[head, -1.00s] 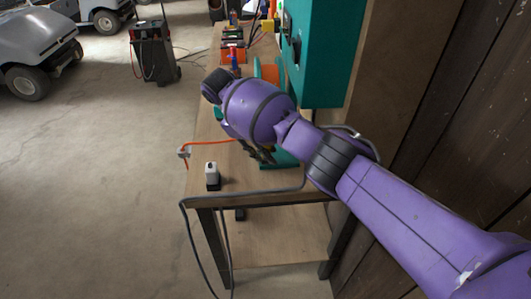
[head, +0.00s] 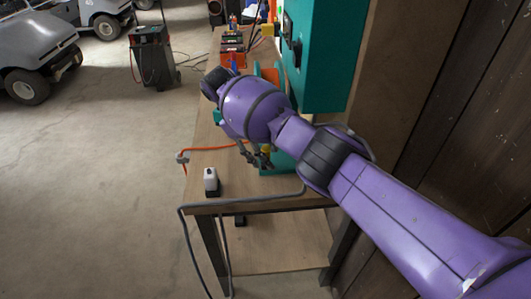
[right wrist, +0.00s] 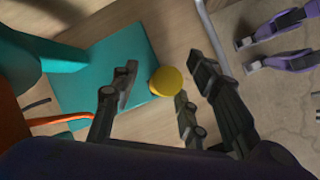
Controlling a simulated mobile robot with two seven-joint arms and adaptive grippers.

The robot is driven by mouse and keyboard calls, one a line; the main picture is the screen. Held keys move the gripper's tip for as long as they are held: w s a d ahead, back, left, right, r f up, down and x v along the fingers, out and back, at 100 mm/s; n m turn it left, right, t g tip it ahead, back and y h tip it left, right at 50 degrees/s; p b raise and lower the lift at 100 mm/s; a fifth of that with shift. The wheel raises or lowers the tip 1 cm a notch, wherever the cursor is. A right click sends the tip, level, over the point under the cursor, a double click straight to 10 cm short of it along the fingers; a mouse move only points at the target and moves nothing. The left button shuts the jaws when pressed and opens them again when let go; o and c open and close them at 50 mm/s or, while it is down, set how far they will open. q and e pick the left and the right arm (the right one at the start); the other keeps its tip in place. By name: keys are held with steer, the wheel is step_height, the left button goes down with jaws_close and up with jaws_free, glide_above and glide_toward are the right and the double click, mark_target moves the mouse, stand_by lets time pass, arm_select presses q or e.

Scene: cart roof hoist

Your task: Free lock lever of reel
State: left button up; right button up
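The lock lever's yellow ball knob (right wrist: 165,82) shows in the right wrist view, just ahead of and between the fingertips of my right gripper (right wrist: 158,88). The gripper is open, and no finger clearly touches the knob. In the head view the yellow knob (head: 266,149) shows beside the right gripper (head: 256,157), low over the bench. The reel's teal base plate (right wrist: 118,60) lies beneath the knob. Most of the orange reel (head: 268,72) is hidden behind my right arm. The lever's shaft is hidden.
A white and black box (head: 211,181) stands at the front left of the wooden bench (head: 240,195). An orange cable (head: 208,149) and a grey cable (head: 250,193) run over it. A teal cabinet (head: 318,50) stands at the right. The left front bench top is mostly clear.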

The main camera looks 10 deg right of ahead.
arm_select(q)
steer(key=shift+s+f, duration=0.1)
steer(key=shift+s, duration=0.1)
arm_select(e)
steer(key=v, duration=1.2)
